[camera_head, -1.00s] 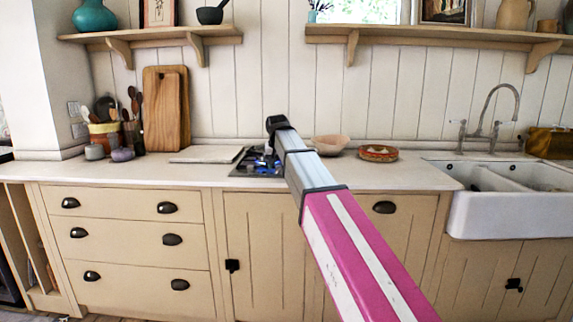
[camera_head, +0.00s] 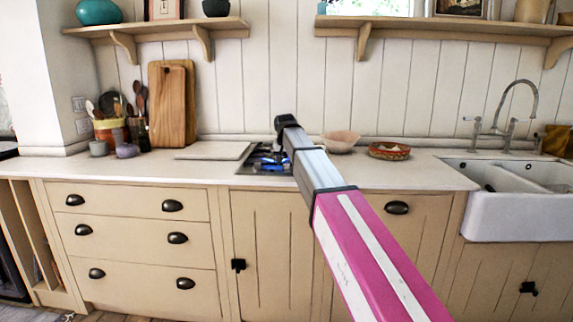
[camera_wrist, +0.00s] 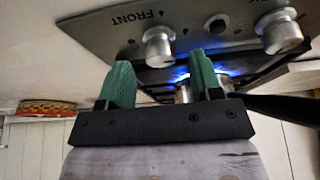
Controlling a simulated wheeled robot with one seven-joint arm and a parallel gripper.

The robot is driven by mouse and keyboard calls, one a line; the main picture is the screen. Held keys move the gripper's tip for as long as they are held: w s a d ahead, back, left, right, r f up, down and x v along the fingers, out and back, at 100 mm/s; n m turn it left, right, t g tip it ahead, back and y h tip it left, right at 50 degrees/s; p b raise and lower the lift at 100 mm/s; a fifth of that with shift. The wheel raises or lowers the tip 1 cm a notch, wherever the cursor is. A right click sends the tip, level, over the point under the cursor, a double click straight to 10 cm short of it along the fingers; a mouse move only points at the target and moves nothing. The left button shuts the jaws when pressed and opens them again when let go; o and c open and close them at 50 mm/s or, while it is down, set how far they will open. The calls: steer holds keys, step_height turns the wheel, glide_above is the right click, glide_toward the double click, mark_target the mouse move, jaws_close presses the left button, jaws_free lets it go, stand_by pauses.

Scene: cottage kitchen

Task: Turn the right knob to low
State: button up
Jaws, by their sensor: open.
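The stove (camera_head: 262,168) is a small hob on the counter in the head view, partly hidden by my arm. The wrist view is upside down and shows its grey front panel (camera_wrist: 95,38) close up. The right knob (camera_wrist: 158,47), silver and near the word "FRONT", shows at the left there; the other knob (camera_wrist: 281,31) is at the right. My gripper (camera_wrist: 160,64) is open, its two green fingers apart and the right knob in line with the gap between them. Contact cannot be told. A blue flame (camera_wrist: 178,76) burns behind the fingers, by a metal pan (camera_wrist: 186,93).
A black handle (camera_wrist: 285,107) sticks out at the right in the wrist view. A pale bowl (camera_head: 340,142) and a red patterned dish (camera_head: 389,151) stand right of the stove. A flat pale board (camera_head: 213,151) lies left of it. The white sink (camera_head: 505,215) is at the right.

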steer(key=shift+x, duration=0.85)
steer(key=c, duration=0.9)
